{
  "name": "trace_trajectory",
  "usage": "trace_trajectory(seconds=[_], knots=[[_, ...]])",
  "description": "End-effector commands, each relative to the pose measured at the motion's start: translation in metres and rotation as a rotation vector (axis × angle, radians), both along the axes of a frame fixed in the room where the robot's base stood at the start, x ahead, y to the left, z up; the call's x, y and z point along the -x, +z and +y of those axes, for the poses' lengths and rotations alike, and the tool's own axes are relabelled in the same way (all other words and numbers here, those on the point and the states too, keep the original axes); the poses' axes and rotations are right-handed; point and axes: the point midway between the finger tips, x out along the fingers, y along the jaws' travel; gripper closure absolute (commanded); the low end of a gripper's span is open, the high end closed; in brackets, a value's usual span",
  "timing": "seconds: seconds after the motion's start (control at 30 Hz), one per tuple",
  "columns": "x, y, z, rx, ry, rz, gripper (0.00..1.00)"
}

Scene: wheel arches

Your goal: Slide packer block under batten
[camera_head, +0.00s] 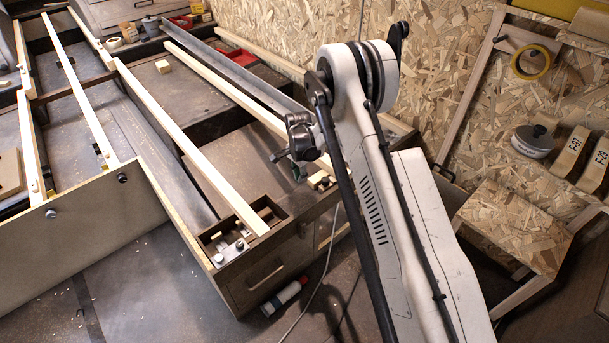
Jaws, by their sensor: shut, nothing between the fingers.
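A small pale wooden block (163,66) lies on the dark bench panel at upper left, apart from my gripper. Another small pale wooden piece (319,181) sits at the near end of the right-hand batten (240,98), just right of my gripper; whether it is under the batten I cannot tell. A second long pale batten (190,145) runs diagonally to the bench's front corner. My gripper (300,176) is shut and empty, small and dark, over the bench close to the right-hand batten's near end. Its fingertips are partly hard to make out.
Further battens (82,90) stand at the left. A dark recessed tray with metal fittings (228,246) is at the front corner. A spray can (284,298) lies on the floor. A chipboard stool (513,228) stands right of my arm. The bench middle is mostly clear.

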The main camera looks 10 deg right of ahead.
Motion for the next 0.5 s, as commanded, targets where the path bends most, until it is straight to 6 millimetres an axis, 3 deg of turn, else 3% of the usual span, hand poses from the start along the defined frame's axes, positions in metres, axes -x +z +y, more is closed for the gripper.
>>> trace_trajectory(seconds=[0.03, 0.4, 0.5], knots=[[0.0, -0.013, 0.0, 0.0, 0.0, 0.0, 1.0], [0.0, -0.081, -0.001, 0.0, -0.001, 0.0, 1.0], [-0.009, -0.076, -0.018, 0.0, -0.004, 0.0, 1.0]])
